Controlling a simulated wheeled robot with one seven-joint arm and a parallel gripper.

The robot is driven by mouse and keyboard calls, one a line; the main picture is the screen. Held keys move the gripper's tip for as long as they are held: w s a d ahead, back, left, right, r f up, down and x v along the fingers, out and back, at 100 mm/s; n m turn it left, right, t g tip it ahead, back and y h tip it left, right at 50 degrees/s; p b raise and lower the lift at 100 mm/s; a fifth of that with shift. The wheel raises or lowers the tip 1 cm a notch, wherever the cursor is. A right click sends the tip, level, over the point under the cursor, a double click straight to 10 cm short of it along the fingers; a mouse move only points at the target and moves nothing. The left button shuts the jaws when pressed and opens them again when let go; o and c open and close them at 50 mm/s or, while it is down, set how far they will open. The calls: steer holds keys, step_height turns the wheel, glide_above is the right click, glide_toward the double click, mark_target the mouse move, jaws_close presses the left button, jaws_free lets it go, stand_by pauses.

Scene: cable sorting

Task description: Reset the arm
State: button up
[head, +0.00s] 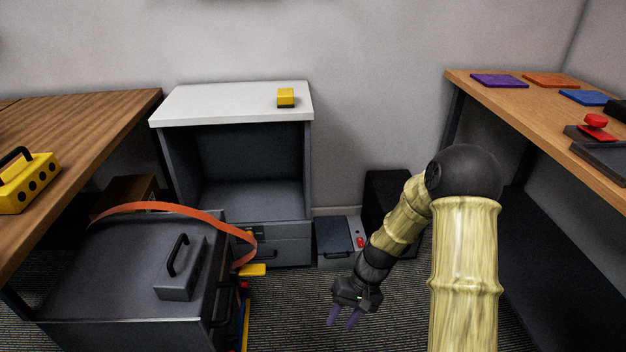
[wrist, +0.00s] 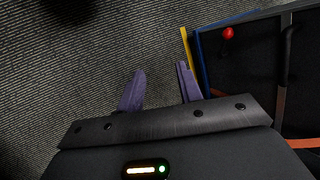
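My arm reaches down from the right side of the head view, with pale yellow links and black joints. My gripper (head: 341,318) hangs low over the carpet, right of the dark grey box. Its two purple fingers also show in the wrist view (wrist: 162,90), spread apart with only carpet between them. The gripper is open and empty.
A dark grey box (head: 95,270) with an orange strap (head: 165,208) stands at the left. A white-topped cabinet (head: 215,103) bearing a yellow block (head: 286,97) stands behind. Wooden tables flank both sides, the right one (head: 530,100) beside my arm. Carpet (head: 290,310) is open below my gripper.

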steer(key=s+d+r+t+h+p, duration=0.1)
steer(key=s+d+r+t+h, duration=0.2)
steer(key=r, duration=0.6)
steer(key=s+d+r+t+h+p, duration=0.1)
steer(key=s+d+r+t+h, duration=0.3)
steer(key=r, duration=0.6)
step_height(320, 180, up, 37)
steer(key=d+g+y+p, duration=0.1)
steer(key=y+p, duration=0.1)
steer(key=p, duration=3.5)
steer(key=shift+s, duration=0.45)
steer(key=shift+f, duration=0.1)
steer(key=shift+w, duration=0.1)
